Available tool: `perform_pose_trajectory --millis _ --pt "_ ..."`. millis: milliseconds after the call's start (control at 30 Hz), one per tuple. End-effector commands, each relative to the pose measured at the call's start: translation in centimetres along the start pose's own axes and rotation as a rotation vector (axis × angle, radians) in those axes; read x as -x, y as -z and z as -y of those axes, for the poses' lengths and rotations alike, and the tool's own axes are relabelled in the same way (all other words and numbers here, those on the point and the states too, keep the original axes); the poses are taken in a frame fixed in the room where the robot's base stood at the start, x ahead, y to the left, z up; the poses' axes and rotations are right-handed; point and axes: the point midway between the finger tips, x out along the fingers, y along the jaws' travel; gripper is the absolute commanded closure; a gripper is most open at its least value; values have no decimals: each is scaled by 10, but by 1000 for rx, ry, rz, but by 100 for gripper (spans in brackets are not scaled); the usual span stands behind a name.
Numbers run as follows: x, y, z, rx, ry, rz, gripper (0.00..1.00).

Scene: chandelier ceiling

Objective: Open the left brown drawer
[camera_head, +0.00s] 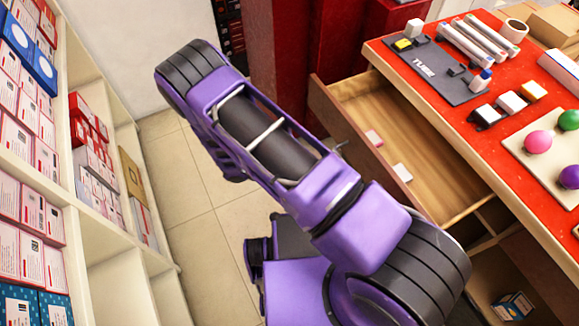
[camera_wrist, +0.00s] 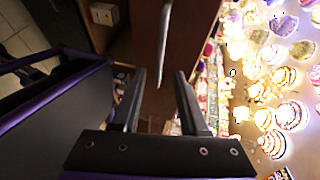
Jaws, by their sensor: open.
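The brown drawer (camera_head: 358,112) under the red-topped counter stands pulled out in the head view, with its wooden inside showing. My purple arm hides part of the drawer's front. In the wrist view, my gripper (camera_wrist: 160,75) is open, its two dark fingers apart. A slim metal handle (camera_wrist: 163,45) on a dark brown front (camera_wrist: 197,35) shows between and beyond the fingertips. Whether a finger touches it I cannot tell. The gripper is hidden behind my arm in the head view.
The counter (camera_head: 408,70) holds a grey tool mat, markers, small blocks and coloured balls on a board. White shelves (camera_head: 115,235) with boxes line the left. Tiled floor (camera_head: 188,222) lies clear between. An open compartment with a small box (camera_head: 513,305) is below the counter.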

Motion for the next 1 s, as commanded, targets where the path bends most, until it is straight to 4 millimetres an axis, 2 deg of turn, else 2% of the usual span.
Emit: perform_pose_trajectory --millis 33,200,400,600,1000 --pt "14 -1 -1 -1 -3 3 57" --pt "53 -1 -1 -1 -3 3 57" --pt "83 0 -1 -1 -2 1 57" --pt "94 0 0 0 0 0 57" --pt "94 0 0 0 0 0 57"
